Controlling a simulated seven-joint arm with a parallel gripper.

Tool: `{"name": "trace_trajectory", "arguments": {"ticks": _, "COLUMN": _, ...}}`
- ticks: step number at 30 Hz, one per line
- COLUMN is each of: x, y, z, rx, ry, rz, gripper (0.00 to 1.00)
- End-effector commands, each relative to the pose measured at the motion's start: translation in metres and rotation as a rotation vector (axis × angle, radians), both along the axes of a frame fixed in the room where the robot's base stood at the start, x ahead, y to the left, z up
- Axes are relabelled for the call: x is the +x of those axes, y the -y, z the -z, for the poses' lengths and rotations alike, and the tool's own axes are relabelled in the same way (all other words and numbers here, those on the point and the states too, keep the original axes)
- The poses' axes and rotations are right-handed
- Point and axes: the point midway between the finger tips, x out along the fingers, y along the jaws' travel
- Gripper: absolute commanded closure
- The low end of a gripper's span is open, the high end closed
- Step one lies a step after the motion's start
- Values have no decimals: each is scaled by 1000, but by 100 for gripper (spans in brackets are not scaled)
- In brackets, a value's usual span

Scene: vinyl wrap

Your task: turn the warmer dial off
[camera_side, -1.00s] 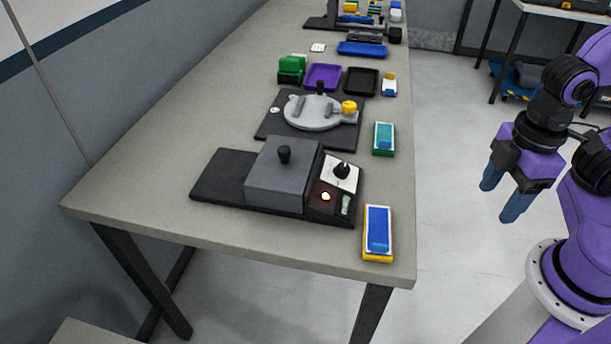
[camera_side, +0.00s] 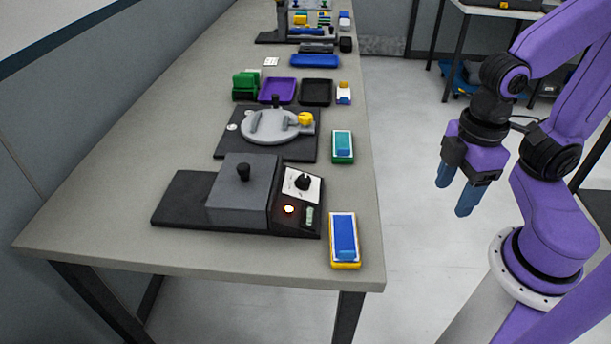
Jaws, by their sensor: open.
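The warmer (camera_side: 240,200) is a grey box with a black knob on its lid, on a black base near the front of the table. At its right end is a control panel with a black dial (camera_side: 303,182) on a white plate. A small light (camera_side: 289,209) below the dial glows orange-red, beside a pale green switch-like part (camera_side: 309,216). My gripper (camera_side: 455,199) has two blue fingers pointing down. It is open and empty, off the table's right edge, well to the right of the dial.
A yellow-edged block with a blue top (camera_side: 344,241) lies right of the warmer. A green-edged block (camera_side: 342,147) is farther back. A grey round fixture (camera_side: 268,126) stands behind the warmer. Purple (camera_side: 278,91) and black (camera_side: 316,92) trays lie beyond. Open floor separates my gripper from the table.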

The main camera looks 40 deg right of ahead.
Motion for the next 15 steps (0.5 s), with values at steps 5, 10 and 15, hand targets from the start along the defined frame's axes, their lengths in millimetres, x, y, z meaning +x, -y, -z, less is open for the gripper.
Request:
{"name": "trace_trajectory", "arguments": {"ticks": 5, "x": 22, "y": -10, "z": -4, "rx": 34, "ry": -15, "rz": 293, "gripper": 38}}
{"name": "trace_trajectory", "arguments": {"ticks": 10, "x": 53, "y": -23, "z": -9, "rx": 82, "ry": -44, "rz": 715, "gripper": 38}}
{"name": "trace_trajectory", "arguments": {"ticks": 15, "x": 84, "y": -33, "z": -16, "rx": 131, "ry": -84, "rz": 1138, "gripper": 38}}
